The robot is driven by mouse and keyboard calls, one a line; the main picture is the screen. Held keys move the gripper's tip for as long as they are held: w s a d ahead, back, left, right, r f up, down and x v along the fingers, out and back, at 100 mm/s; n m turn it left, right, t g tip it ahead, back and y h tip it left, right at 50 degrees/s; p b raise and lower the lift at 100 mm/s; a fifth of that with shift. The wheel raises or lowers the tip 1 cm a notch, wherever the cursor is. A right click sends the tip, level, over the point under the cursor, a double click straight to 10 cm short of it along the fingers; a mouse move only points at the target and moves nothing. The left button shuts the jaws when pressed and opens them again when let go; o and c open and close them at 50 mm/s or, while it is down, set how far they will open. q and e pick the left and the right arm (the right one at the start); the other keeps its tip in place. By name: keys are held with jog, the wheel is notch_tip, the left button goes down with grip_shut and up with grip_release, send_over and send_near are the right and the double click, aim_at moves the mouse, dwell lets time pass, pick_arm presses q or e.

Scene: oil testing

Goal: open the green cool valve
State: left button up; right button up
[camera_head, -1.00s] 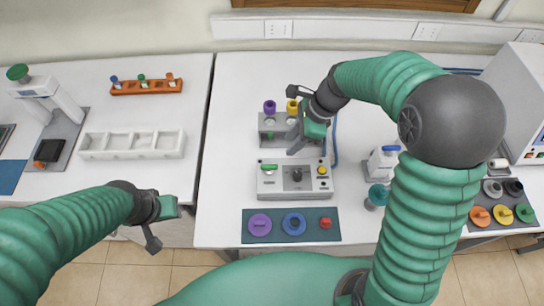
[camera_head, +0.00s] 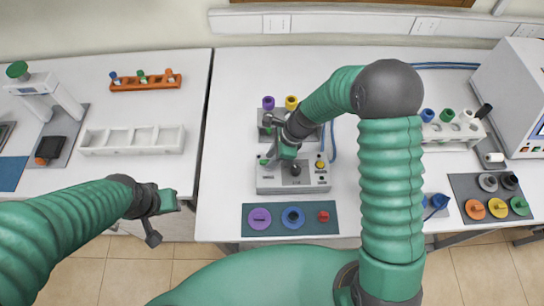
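The grey control box (camera_head: 264,186) stands on the middle table, with a black knob (camera_head: 296,169) and a yellow button (camera_head: 320,165) on top. A small green piece at its left, the green cool valve (camera_head: 263,161), shows only in part beside my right gripper. My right gripper (camera_head: 268,142) is over the left part of the box. Its two dark fingers look spread apart, one at the rack behind and one close to the green valve. I cannot tell whether it touches the valve. My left gripper (camera_head: 152,226) hangs off the front of the left table, away from the box.
A grey rack (camera_head: 308,142) with purple (camera_head: 268,103) and yellow (camera_head: 291,102) caps stands just behind the box. A dark mat (camera_head: 263,234) with purple, blue and red parts lies in front. My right forearm crosses the table's right side. The back of the table is clear.

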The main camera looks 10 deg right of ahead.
jog(key=shift+w, duration=0.1)
jog(key=c, duration=0.5)
jog(key=shift+a+r, duration=0.1)
jog(key=shift+a, duration=0.05)
grip_shut()
jog(key=n, duration=0.1)
jog(key=n+p, duration=0.1)
jog(key=shift+w+r+n+g, duration=0.1)
jog(key=shift+w+n+g, duration=0.1)
jog(key=shift+n+g, duration=0.15)
jog(key=n, duration=0.1)
jog(key=n+g, duration=0.1)
jog(key=n, duration=0.1)
jog(key=n+g, duration=0.1)
jog(key=shift+w+h, duration=0.25)
jog(key=shift+h, duration=0.05)
jog(key=n, duration=0.2)
jog(key=n+g+h, duration=0.1)
jog(key=n, duration=0.2)
jog(key=shift+w+a+n+g+b, duration=0.15)
jog(key=shift+a+n+g+b, duration=0.1)
jog(key=shift+n+b, duration=0.15)
jog(key=n+h, duration=0.1)
jog(key=n, duration=0.1)
jog(key=n+g+h+b, duration=0.1)
jog(key=n, duration=0.2)
jog(key=shift+a, duration=0.15)
jog(key=shift+n, duration=0.25)
